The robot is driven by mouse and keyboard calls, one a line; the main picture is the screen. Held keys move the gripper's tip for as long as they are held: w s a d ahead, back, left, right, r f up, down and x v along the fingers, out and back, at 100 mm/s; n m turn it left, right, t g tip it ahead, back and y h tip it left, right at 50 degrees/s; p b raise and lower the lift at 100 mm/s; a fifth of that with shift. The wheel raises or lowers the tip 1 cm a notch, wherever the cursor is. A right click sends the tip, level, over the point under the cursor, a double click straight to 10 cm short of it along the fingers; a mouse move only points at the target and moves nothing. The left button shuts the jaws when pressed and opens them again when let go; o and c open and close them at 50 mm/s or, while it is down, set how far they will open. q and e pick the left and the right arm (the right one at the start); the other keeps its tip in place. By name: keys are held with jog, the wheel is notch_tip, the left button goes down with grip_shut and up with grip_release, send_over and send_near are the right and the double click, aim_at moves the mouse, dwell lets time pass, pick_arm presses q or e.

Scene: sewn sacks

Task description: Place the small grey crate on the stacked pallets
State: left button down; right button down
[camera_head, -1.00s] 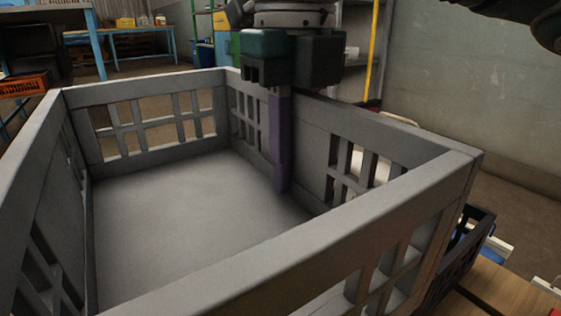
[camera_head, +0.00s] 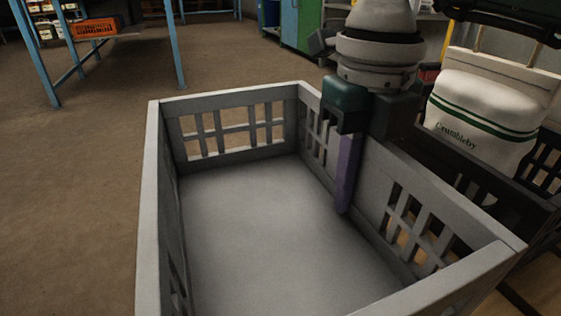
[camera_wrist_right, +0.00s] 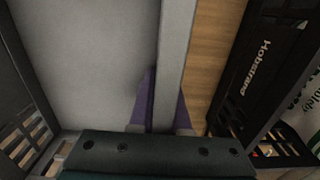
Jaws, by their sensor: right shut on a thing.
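The small grey crate (camera_head: 260,220) fills the lower middle of the head view, empty, with slatted openings in its walls. My right gripper (camera_head: 345,205) comes down from above onto the crate's right wall, one purple finger showing inside the crate. In the right wrist view the grey wall (camera_wrist_right: 176,55) runs between the two purple fingers of the gripper (camera_wrist_right: 165,110), which is shut on it. The crate's underside is hidden, so I cannot tell what it rests on. I cannot make out the stacked pallets. My left gripper is not in view.
A black crate (camera_head: 475,195) with a white sack (camera_head: 480,110) stands close on the right. Its lettered wall (camera_wrist_right: 265,70) shows in the wrist view. A wooden surface (camera_wrist_right: 213,45) lies between the crates. Open brown floor (camera_head: 75,210) is at left; a blue-legged table (camera_head: 180,45) stands behind.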

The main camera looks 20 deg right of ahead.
jog(key=shift+f+b, duration=0.8)
jog(key=shift+f, duration=0.95)
jog(key=shift+f, duration=0.2)
jog(key=c, duration=0.9)
grip_release()
jog(key=shift+r, duration=0.15)
notch_tip(320, 180, up, 12)
jog(key=p, duration=0.8)
jog(key=shift+r, duration=0.1)
